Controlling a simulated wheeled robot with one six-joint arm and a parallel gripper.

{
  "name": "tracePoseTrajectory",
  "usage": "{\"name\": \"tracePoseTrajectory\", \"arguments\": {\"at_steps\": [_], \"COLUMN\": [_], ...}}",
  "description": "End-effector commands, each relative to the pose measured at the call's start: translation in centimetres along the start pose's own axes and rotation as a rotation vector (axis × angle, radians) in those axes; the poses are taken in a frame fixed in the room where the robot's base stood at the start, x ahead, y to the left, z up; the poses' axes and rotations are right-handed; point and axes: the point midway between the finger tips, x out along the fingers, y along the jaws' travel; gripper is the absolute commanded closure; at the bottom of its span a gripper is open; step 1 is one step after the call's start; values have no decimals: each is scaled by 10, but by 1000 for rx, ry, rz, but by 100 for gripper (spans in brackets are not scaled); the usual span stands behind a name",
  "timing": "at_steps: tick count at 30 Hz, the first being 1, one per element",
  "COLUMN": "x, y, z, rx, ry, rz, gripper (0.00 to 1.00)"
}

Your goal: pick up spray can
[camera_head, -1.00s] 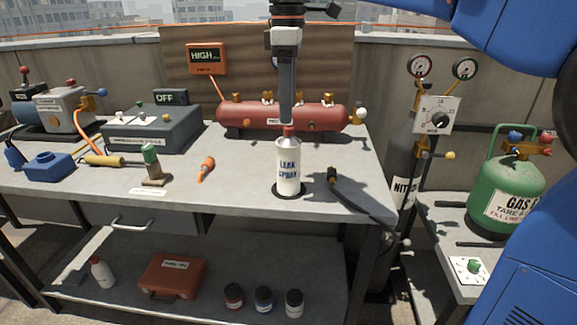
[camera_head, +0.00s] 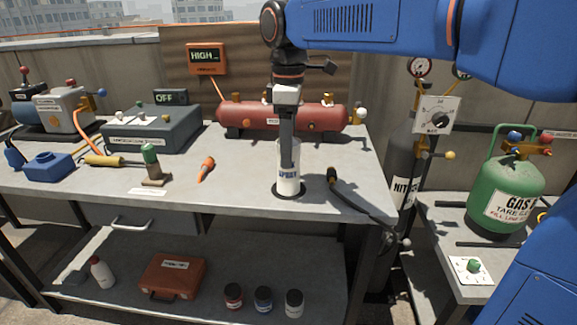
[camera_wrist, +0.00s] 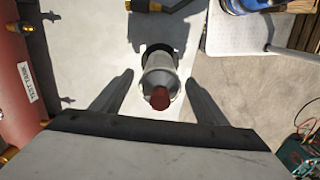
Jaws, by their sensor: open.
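In the wrist view my gripper (camera_wrist: 158,92) is open, with one finger on each side of the can and visible gaps between.
A red tank (camera_head: 330,116) lies behind the can. A black hose (camera_head: 350,195) lies close to its right, and an orange-handled tool (camera_head: 206,168) lies to its left. A green gas cylinder (camera_head: 505,195) stands on the right-hand table. The bench between the tool and can is clear.

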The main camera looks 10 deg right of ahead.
Motion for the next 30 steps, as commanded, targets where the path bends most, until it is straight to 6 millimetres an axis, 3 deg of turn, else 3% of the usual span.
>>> {"name": "tracePoseTrajectory", "arguments": {"at_steps": [5, 6, 14, 23, 30], "x": [0, 0, 0, -4, -37], "y": [0, 0, 0, 0, 1], "z": [0, 0, 0, 0, -1], "rx": [0, 0, 0, 0, 0], "ry": [0, 0, 0, 1, 2], "rz": [0, 1, 1, 2, 3], "gripper": [33, 38, 100, 100, 100]}}
